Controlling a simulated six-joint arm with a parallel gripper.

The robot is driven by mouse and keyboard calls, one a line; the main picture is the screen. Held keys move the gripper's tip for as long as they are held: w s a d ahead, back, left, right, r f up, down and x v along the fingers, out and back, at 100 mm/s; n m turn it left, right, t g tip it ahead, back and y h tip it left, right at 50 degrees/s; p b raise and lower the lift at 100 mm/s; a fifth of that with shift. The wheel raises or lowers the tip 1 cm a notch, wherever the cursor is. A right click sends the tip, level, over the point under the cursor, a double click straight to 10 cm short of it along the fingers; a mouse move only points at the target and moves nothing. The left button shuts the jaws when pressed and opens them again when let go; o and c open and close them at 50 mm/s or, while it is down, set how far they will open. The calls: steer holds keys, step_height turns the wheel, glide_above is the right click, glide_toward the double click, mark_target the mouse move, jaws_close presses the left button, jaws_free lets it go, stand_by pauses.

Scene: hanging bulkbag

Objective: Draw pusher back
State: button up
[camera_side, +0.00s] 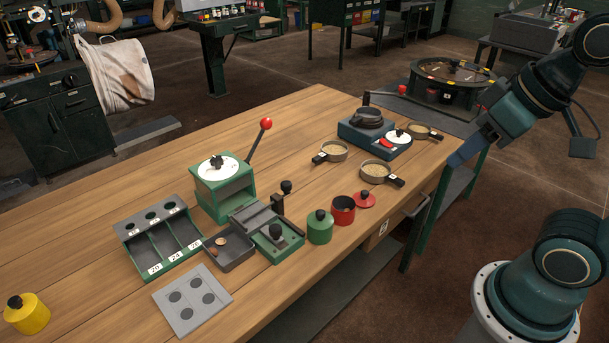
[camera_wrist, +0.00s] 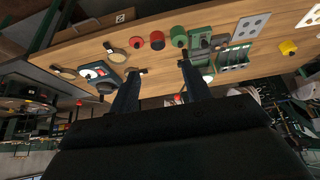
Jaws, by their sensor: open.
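A green fixture (camera_side: 268,232) with a grey slide stands near the table's front edge. In the wrist view the fixture (camera_wrist: 200,40) is small and dark, and I cannot make out the pusher there. My gripper (camera_wrist: 161,69) is open and empty, its two fingers apart. In the side view my gripper (camera_side: 465,152) hangs beyond the table's right end, well away from the pusher.
A green box with a red-knobbed lever (camera_side: 265,124) stands behind the fixture. Pans and a scale (camera_side: 362,135) occupy the right end.

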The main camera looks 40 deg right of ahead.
steer(key=w+r+m+g, duration=0.1)
steer(key=w+r+m, duration=0.15)
steer(key=w, duration=0.65)
steer(key=m+g, duration=0.5)
steer(key=m, duration=0.2)
glide_above(286, 183)
step_height(286, 183, down, 13)
steer(key=shift+n, duration=0.25)
step_height(286, 183, down, 14)
steer(key=shift+r, duration=0.2)
steer(key=shift+d, duration=0.1)
jaws_close()
